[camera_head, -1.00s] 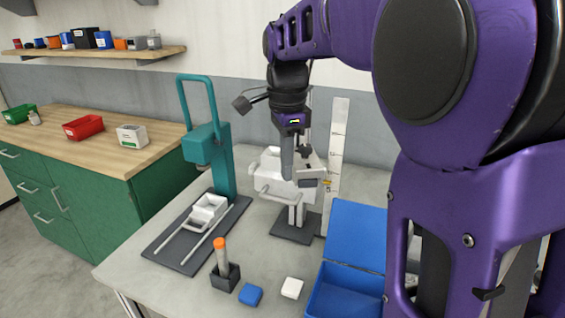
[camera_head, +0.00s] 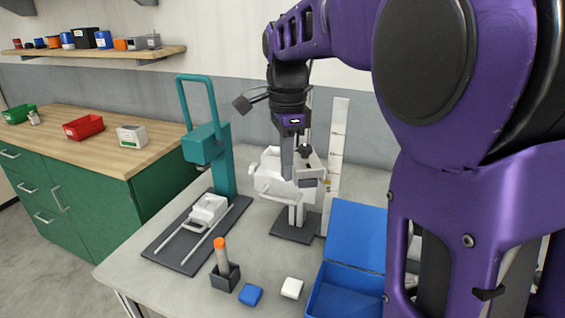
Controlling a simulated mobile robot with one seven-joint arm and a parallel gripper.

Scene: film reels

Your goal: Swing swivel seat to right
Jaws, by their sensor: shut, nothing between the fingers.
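The swivel seat appears to be the white box-like part (camera_head: 268,182) on a short post above a dark base plate (camera_head: 292,229), near the middle of the grey table. It has a white bar handle on its front left side. My gripper (camera_head: 287,176) points straight down at the seat, its fingers together and holding nothing. The fingertips overlap the seat's front wall in the picture; I cannot tell whether they touch it. The far part of the seat is partly hidden behind my gripper.
A teal press (camera_head: 209,145) with a white carriage (camera_head: 208,210) stands left of the seat. A tall white ruler-like strip (camera_head: 337,150) stands right behind it. An open blue box (camera_head: 356,235), an orange-topped tube (camera_head: 221,250), a blue block (camera_head: 251,294) and a white block (camera_head: 292,288) are in front.

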